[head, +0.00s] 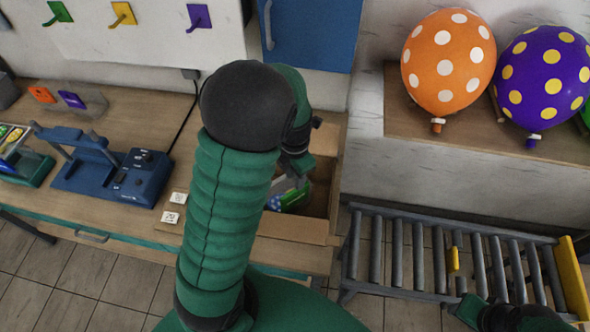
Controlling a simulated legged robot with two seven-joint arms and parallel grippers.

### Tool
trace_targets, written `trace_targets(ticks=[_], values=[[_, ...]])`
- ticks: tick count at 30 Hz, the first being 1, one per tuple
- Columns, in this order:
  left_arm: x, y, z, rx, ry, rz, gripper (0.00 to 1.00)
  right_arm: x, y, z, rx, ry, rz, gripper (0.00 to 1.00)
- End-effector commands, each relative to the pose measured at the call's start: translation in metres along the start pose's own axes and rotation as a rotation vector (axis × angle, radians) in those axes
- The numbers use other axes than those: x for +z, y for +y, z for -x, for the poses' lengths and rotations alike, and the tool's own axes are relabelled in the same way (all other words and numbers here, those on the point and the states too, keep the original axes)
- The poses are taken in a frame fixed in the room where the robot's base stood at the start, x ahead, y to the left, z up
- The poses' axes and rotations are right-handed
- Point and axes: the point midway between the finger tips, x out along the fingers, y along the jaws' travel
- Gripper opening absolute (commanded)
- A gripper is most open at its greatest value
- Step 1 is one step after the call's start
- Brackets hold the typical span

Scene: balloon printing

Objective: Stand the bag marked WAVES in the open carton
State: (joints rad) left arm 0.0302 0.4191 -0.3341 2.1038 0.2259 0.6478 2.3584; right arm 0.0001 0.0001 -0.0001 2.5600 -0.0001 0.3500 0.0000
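The open carton (318,187) stands on the right end of the workbench, partly hidden by my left arm. A bag with green and blue parts and pale dots (293,197) is inside the carton. Its marking is not readable, so I cannot tell whether it is the WAVES bag, and my arm covers its left side. My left gripper (297,164) points down into the carton, just above the bag's top. Its fingertips are too small and too covered to show whether they grip the bag. My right arm is low at the right, over the roller conveyor, and its fingers cannot be made out.
A blue device (140,177) and small white cards (174,207) are on the wooden bench (130,105). A roller conveyor (397,250) stands right of the carton. Orange (447,62) and purple (543,80) dotted balloons sit on a shelf (430,125). A blue cabinet (312,30) hangs behind.

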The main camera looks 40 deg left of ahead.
Motion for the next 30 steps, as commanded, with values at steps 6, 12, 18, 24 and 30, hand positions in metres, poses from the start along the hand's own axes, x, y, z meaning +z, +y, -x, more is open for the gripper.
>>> trace_targets(ticks=[6,12,18,24,30], values=[[0.001,0.001,0.038,0.001,-0.001,0.000,0.32,0.000,0.000,-0.002,0.000,0.000,0.000,0.36],[-0.001,-0.017,0.041,0.008,-0.019,-0.336,0.32,0.000,0.000,-0.002,0.000,0.000,0.000,0.36],[-0.008,-0.066,0.037,0.090,-0.061,-1.368,0.32,0.000,0.000,-0.002,0.000,0.000,0.000,0.36],[-0.020,-0.110,0.033,0.238,-0.023,-2.377,0.32,0.000,0.000,-0.002,0.000,0.000,0.000,0.36],[-0.025,-0.126,0.032,0.323,0.040,-2.837,0.32,0.000,0.000,-0.002,0.000,0.000,0.000,0.36]])
